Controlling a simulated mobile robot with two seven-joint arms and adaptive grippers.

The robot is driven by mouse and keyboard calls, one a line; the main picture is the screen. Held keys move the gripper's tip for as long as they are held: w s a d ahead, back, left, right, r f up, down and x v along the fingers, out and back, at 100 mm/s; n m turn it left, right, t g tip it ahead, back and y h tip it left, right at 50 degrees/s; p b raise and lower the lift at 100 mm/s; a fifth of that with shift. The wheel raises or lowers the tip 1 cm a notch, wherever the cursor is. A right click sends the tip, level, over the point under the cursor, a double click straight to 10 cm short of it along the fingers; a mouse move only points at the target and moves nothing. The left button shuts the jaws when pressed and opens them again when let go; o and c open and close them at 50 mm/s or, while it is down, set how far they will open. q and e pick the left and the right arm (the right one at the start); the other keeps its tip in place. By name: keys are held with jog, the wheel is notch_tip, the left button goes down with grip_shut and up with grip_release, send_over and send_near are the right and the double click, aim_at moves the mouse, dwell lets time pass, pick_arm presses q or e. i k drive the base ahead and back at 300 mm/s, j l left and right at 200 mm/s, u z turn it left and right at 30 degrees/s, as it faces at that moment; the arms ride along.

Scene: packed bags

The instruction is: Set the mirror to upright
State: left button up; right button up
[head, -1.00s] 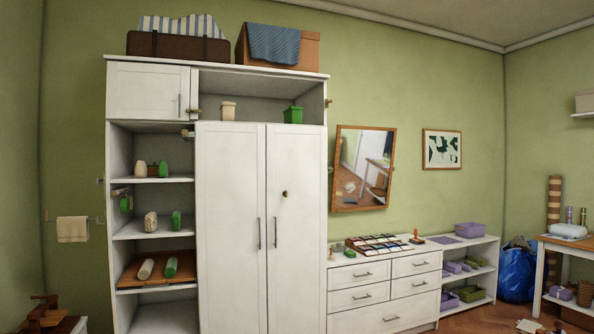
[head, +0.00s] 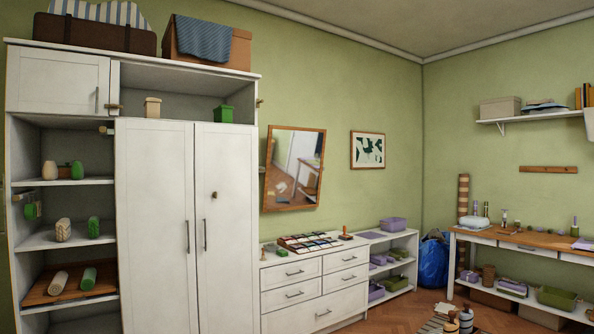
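The mirror (head: 293,168) hangs on the green wall above the white chest of drawers, just right of the tall white wardrobe. It has a brown wooden frame and is tilted, its top leaning to the right. Its glass reflects a table and part of the room. Neither of my grippers shows in the head view.
The white wardrobe (head: 155,220) with open shelves stands at the left. The chest of drawers (head: 314,288) below the mirror carries a colour palette (head: 309,242) and a stamp. A low shelf (head: 395,262), a blue bag (head: 433,262) and a workbench (head: 530,243) are at right. Open floor shows between.

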aim_at(295, 157)
jog(key=i+j+u, duration=0.2)
jog(key=i+u, duration=0.5)
jog(key=i, duration=0.2)
jog(key=i+j+u, duration=0.1)
jog(key=i+u, duration=0.15)
jog(key=i, duration=1.2)
jog(key=i+z, duration=0.65)
jog(key=z, duration=0.15)
jog(key=i+j+z, duration=0.15)
jog(key=i+z, duration=0.25)
jog(key=i+l+z, duration=0.15)
jog(key=z, duration=0.25)
jog(key=i+z, duration=0.7)
jog(key=z, duration=0.15)
jog(key=i+l+u, duration=0.2)
jog(key=i, duration=0.2)
jog(key=i+l+u, duration=0.2)
jog(key=i, duration=0.2)
jog(key=i+l+u, duration=0.15)
jog(key=i, duration=0.25)
jog(key=i+l+u, duration=0.2)
jog(key=i+u, duration=0.25)
jog(key=i+l+u, duration=0.15)
jog(key=l+u, duration=0.15)
jog(key=u, duration=0.2)
jog(key=i+l+u, duration=0.25)
jog(key=l+u, duration=0.2)
jog(key=i+l+u, duration=0.15)
jog(key=l+u, duration=0.3)
